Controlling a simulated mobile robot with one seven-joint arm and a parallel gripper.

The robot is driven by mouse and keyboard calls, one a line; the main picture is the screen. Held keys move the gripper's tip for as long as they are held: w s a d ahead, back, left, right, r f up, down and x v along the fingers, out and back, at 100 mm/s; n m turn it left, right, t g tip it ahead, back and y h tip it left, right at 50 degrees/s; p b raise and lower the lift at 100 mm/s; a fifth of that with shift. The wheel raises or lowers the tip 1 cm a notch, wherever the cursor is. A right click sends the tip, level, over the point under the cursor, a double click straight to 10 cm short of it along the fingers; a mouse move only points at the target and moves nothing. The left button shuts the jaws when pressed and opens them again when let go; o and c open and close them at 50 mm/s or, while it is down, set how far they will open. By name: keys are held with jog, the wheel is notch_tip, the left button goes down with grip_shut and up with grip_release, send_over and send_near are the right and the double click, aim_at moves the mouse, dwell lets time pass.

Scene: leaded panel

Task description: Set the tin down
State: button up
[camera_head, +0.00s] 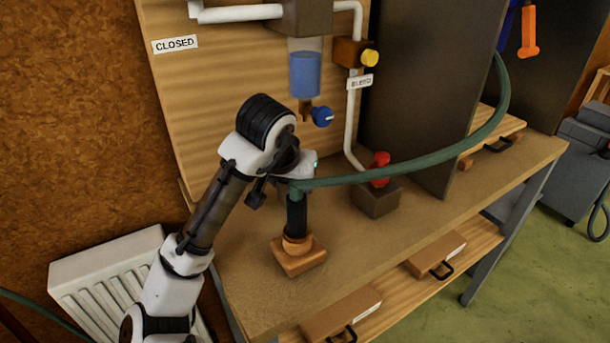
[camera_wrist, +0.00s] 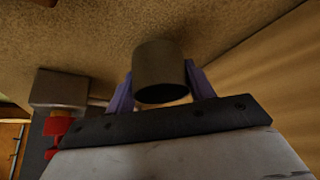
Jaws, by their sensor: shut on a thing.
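The tin (camera_wrist: 160,68), a dark grey cylinder, sits between the two purple fingers of my gripper (camera_wrist: 160,80) in the wrist view. My gripper is shut on its sides. The wrist picture is upside down, with the bench surface at the top; the tin looks about upright, its dark end face showing. Bench shows beyond it, and I cannot tell whether its base touches. In the head view my gripper (camera_head: 294,168) is low in front of the wooden panel, below the blue-handled tap (camera_head: 322,116). I cannot make out the tin there.
A green hose (camera_head: 410,168) crosses in front of my gripper to a dark upright piece on a wooden block (camera_head: 299,262). A grey block (camera_head: 376,202) with a red handle (camera_head: 379,172) stands to the right. The bench (camera_head: 245,275) is bare at front left.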

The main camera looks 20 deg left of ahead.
jog(key=w, duration=0.1)
jog(key=w+d, duration=0.1)
jog(key=w, duration=0.1)
jog(key=w+p, duration=0.1)
jog(key=shift+w+d, duration=0.15)
jog(key=shift+d, duration=0.2)
jog(key=shift+a+f, duration=0.1)
jog(key=shift+f, duration=0.7)
jog(key=shift+f, duration=0.15)
jog(key=o, duration=1)
jog(key=shift+o, duration=0.2)
jog(key=v, duration=1.2)
jog(key=shift+r, duration=0.2)
